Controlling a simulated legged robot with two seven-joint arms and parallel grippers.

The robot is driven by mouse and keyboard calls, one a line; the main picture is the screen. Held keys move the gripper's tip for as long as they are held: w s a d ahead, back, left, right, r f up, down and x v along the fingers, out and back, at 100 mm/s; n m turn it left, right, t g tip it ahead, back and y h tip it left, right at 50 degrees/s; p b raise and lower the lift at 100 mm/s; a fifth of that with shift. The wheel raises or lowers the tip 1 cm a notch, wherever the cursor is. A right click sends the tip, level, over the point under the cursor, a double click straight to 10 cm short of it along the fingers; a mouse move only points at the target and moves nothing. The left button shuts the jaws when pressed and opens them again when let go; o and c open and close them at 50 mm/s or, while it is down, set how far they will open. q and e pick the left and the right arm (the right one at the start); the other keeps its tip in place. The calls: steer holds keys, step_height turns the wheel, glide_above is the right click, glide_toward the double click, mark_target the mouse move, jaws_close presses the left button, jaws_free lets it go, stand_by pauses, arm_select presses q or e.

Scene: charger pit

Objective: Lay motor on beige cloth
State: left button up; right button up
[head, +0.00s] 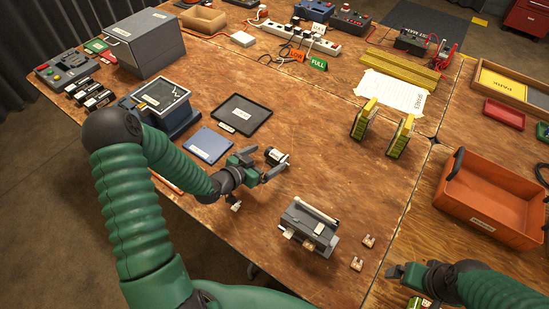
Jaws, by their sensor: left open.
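A small black-and-silver cylinder (276,156), which looks like the motor, lies on the wooden table left of centre. My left gripper (264,163) is open, its fingertips pointing at the cylinder and close around its near side. I cannot tell whether they touch it. A pale cream sheet (394,91) with a label lies flat at the back right; it is the only thing in view like the beige cloth. My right gripper (399,283) is at the bottom right, low over the table edge; its jaws are not clear.
A blue pad (208,145) and black tray (241,115) lie behind my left gripper. A grey block device (309,227) stands in front. Two yellow-green upright packs (364,119) stand before the sheet. An orange bin (490,202) is at right. The table centre is clear.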

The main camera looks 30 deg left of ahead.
mark_target(275, 154)
arm_select(q)
steer(key=w+d, duration=0.3)
steer(key=shift+w+f, duration=0.3)
steer(key=shift+f, duration=0.1)
steer(key=shift+w+a+f, duration=0.3)
steer(key=shift+w+a, duration=0.05)
steer(key=shift+a, duration=0.2)
steer(key=shift+w+a+f, duration=0.3)
steer(key=shift+a, duration=0.35)
steer(key=shift+s+d, duration=0.1)
steer(key=shift+d, duration=0.1)
steer(key=shift+c, duration=1.1)
steer(key=shift+d+r, duration=0.2)
steer(key=shift+d, duration=0.45)
steer(key=c, duration=0.7)
steer(key=shift+c, duration=1.4)
steer(key=shift+a, duration=0.5)
steer(key=c, duration=0.7)
steer(key=shift+c, duration=1)
steer(key=shift+d, duration=0.15)
arm_select(e)
steer(key=shift+s+d+f, duration=0.1)
steer(key=shift+d+f, duration=0.15)
steer(key=shift+d, duration=0.15)
